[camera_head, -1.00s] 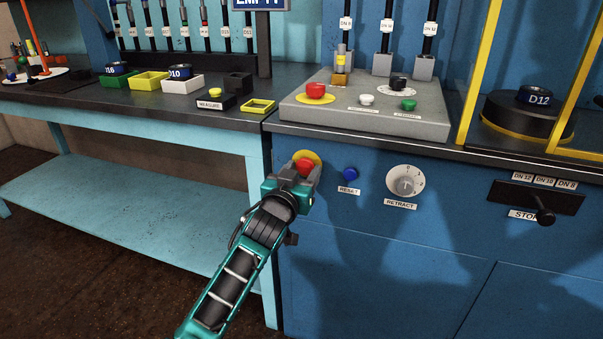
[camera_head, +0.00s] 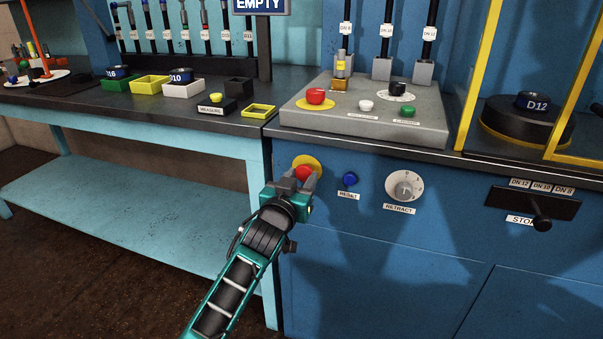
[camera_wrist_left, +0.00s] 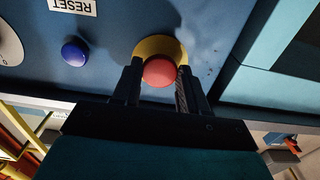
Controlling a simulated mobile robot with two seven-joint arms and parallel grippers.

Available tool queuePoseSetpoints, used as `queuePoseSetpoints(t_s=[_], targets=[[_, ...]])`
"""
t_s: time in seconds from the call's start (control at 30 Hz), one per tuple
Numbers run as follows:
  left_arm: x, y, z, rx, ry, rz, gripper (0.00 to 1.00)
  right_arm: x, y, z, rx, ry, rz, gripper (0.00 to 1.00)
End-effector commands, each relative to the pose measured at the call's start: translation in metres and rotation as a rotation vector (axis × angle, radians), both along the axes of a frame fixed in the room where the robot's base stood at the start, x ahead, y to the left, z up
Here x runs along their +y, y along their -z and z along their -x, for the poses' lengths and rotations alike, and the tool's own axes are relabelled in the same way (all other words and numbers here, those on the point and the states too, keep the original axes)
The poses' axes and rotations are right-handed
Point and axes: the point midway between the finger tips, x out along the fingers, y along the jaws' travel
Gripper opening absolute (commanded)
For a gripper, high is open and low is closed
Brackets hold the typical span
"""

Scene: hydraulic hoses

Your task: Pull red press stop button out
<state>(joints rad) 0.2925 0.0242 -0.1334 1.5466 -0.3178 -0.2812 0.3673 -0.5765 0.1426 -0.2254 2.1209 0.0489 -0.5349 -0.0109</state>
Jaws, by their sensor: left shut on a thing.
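The red press stop button (camera_head: 304,173) sits on a yellow disc (camera_head: 314,161) on the blue cabinet front, below the counter edge. It also shows in the left wrist view (camera_wrist_left: 160,72), with the yellow disc (camera_wrist_left: 160,46) behind it. My left gripper (camera_head: 304,181) is at the button, its two fingers on either side of the red head and shut on it. In the left wrist view the fingers (camera_wrist_left: 156,84) flank the button. My right gripper is in neither view.
Right of the button are a blue reset button (camera_head: 350,179) and a grey retract knob (camera_head: 404,186). A sloped grey panel (camera_head: 365,124) on the counter carries another red button (camera_head: 316,96). A light blue workbench (camera_head: 150,145) stands at the left.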

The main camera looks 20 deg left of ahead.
Motion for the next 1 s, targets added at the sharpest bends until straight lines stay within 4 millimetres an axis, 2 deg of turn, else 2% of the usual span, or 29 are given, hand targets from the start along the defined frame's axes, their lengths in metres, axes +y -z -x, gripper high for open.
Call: queuePoseSetpoints(t_s=[0.27, 0.3, 0.53, 0.83, 1.0], targets=[[0.000, 0.001, 0.002, 0.002, 0.000, 0.001, 0.00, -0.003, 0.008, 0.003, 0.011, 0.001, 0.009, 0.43], [0.000, 0.001, 0.002, 0.002, 0.001, 0.001, 0.46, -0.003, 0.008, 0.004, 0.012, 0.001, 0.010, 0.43], [0.000, 0.001, 0.002, 0.001, 0.000, 0.000, 0.68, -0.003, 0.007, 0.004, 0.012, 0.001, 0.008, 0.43], [0.000, 0.000, 0.004, 0.001, 0.000, 0.000, 0.68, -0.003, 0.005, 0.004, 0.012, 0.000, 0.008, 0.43], [0.001, 0.000, 0.023, 0.003, 0.000, 0.001, 0.68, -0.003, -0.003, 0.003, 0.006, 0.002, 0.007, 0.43]])
